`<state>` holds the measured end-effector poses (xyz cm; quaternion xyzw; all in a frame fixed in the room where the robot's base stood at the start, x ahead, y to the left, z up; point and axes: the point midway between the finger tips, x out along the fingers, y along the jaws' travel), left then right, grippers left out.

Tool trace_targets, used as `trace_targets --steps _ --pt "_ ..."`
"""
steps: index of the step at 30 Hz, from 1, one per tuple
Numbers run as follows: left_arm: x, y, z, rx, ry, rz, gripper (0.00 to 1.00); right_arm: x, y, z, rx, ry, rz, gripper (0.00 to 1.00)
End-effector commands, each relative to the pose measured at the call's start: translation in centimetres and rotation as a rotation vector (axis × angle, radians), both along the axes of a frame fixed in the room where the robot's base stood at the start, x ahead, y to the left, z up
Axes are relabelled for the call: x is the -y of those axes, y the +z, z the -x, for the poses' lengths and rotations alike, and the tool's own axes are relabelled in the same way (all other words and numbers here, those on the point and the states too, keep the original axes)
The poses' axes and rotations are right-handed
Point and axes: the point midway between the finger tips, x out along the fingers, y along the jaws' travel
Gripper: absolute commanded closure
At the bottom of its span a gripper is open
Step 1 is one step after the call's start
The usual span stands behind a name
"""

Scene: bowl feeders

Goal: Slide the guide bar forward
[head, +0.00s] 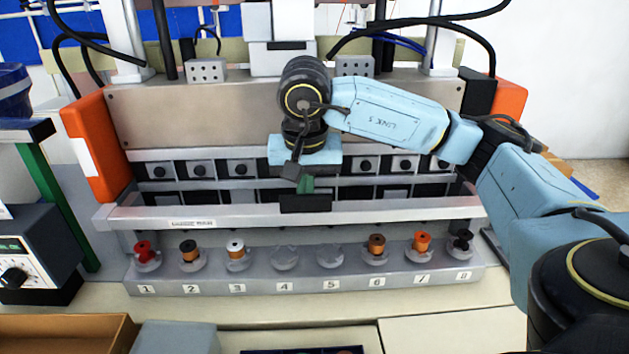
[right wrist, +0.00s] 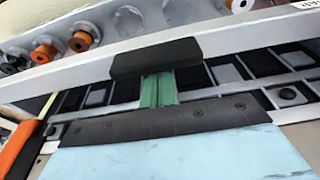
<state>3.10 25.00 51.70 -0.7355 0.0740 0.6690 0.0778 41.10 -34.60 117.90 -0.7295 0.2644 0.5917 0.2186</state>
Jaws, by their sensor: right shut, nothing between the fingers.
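The guide bar (head: 390,211) is a long light-grey rail running across the front of the machine, above the numbered spool row. A black block (head: 306,203) is fixed at its middle, and it also shows in the right wrist view (right wrist: 156,60). My right gripper (head: 306,185) is shut and empty, with its green fingertips pointing down right behind the black block. In the right wrist view the fingertips (right wrist: 158,90) meet the block's edge or lie very close to it; I cannot tell if they touch. My left gripper is not in view.
Several spools, such as the red one (head: 143,249), stand on numbered seats in front of the bar; seats 4 (head: 284,258) and 5 are empty. Orange end blocks (head: 95,143) flank the machine. A control box (head: 38,258) stands at the left.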

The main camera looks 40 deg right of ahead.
Motion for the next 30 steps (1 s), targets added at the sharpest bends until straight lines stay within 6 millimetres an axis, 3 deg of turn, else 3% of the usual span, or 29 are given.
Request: trace_targets --steps 2,24,30 --pt "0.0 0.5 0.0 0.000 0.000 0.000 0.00 -0.2 0.0 0.2 -0.017 0.005 -0.001 1.00" --pt "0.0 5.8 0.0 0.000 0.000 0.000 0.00 0.0 8.0 0.1 -0.006 0.000 0.001 1.00" --pt "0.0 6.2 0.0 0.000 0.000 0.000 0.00 0.0 8.7 0.1 -0.006 0.000 0.001 1.00"
